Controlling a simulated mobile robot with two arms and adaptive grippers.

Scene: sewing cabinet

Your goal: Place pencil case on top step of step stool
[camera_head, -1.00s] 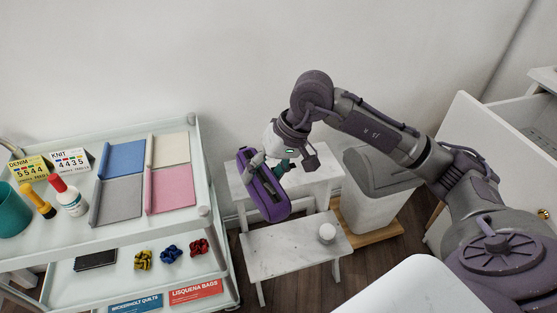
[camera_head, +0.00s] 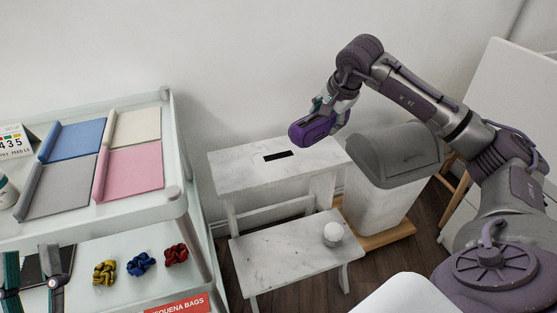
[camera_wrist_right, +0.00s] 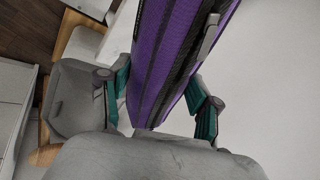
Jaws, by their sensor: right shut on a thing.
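In the right wrist view the case (camera_wrist_right: 165,60), purple and black with a grey zip pull, lies between the teal fingers (camera_wrist_right: 163,100). The step stool has a slot in its top step and a lower marbled step (camera_head: 285,262). My left gripper (camera_head: 30,262) is at the lower left edge, fingers apart and empty.
A small white round thing (camera_head: 333,234) sits on the lower step. A grey-lidded bin (camera_head: 385,200) stands close right of the stool. A white cart (camera_head: 120,225) with fabric rolls (camera_head: 130,170) and yarn knots (camera_head: 141,265) stands at left.

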